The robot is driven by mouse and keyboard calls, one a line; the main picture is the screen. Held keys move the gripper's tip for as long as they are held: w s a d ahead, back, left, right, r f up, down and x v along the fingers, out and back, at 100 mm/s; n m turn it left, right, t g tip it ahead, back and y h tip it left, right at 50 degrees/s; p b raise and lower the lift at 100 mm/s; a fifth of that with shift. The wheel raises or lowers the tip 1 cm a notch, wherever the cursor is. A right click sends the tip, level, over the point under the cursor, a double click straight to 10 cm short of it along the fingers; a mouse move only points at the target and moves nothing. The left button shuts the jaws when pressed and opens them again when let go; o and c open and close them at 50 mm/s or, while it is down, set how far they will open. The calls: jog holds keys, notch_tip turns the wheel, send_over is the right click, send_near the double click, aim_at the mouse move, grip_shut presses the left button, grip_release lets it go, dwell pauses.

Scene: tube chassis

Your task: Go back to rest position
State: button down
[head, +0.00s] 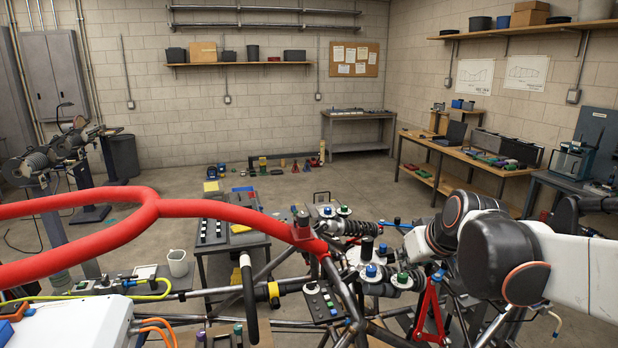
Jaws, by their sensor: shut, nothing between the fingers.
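My arm (505,255), white with black joints and thin orange rings, reaches in from the right edge of the head view. It bends over the right part of the tube chassis (345,300). I cannot make out my gripper; the arm's end is hidden behind its own links or lost among the chassis parts. The chassis has dark metal tubes and a thick red tube (220,209) that loops across the left and middle. A red triangular arm (430,312) stands below my arm.
A dark cart (225,236) with small parts stands behind the chassis. A wooden workbench (470,160) lines the right wall, and a grey table (357,147) stands at the back. Small items lie along the back wall. Open floor (330,187) lies between.

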jog(key=s+f+m+b, duration=0.1)
jog(key=s+f+b, duration=0.4)
jog(key=s+f, duration=0.3)
jog(key=s+a+f+h+b, duration=0.1)
jog(key=s+f+b, duration=0.5)
jog(key=s, duration=0.8)
notch_tip(320, 180, down, 3)
jog(key=shift+s+a+r+m+g+h, duration=0.15)
jog(key=shift+s+m+g+h, duration=0.15)
jog(key=shift+m, duration=0.1)
